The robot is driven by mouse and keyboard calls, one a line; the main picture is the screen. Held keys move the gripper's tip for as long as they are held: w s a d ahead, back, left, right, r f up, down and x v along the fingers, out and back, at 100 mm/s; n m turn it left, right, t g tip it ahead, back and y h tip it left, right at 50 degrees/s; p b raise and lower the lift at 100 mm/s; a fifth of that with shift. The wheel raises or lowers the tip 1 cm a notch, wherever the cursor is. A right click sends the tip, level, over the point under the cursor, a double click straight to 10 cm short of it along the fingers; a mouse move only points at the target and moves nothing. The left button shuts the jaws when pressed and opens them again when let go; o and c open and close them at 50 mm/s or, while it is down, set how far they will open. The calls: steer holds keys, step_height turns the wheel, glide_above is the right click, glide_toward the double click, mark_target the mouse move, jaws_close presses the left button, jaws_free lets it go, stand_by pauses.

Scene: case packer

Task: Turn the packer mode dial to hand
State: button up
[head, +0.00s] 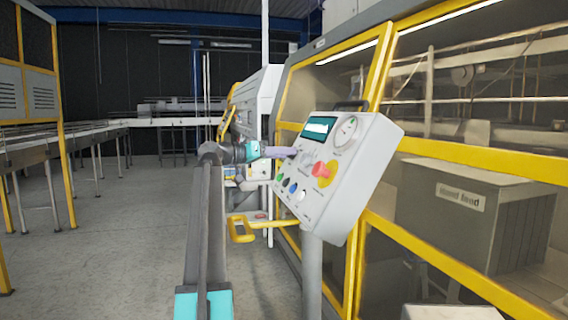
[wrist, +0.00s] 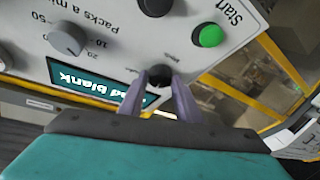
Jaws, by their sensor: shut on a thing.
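The mode dial (wrist: 158,75) is a small black knob on the light grey control panel (head: 350,190). In the wrist view, my gripper (wrist: 168,90) has its two grey fingers around it, one on each side. The small label beside the dial is blurred, and I cannot read its setting. In the head view, my gripper (head: 288,152) reaches the panel's left edge, just below the display (head: 319,128). There the fingers hide the dial.
The panel also carries a grey packs-a-minute knob (wrist: 66,38), a green start button (wrist: 208,35) and a red emergency stop (head: 322,170) on yellow. A yellow-framed glass guard (head: 385,60) stands behind. Open floor lies left.

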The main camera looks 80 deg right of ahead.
steer(key=shift+w+d+r+m+g+y+b, duration=0.1)
steer(key=shift+m+g+y+b, duration=0.15)
steer(key=shift+m+b, duration=0.45)
steer(key=shift+d+r+m+g+y+b, duration=0.15)
steer(key=shift+m+g+b, duration=0.1)
steer(key=shift+m+b, duration=0.45)
steer(key=shift+a+m+y, duration=0.1)
steer(key=shift+m+y, duration=0.2)
steer(key=o, duration=1.1)
steer(key=shift+f, duration=0.1)
steer(key=shift+c, duration=0.2)
steer(key=shift+f, duration=0.1)
steer(key=v, duration=1.3)
steer(key=shift+w+a, duration=0.2)
steer(key=shift+w, duration=0.1)
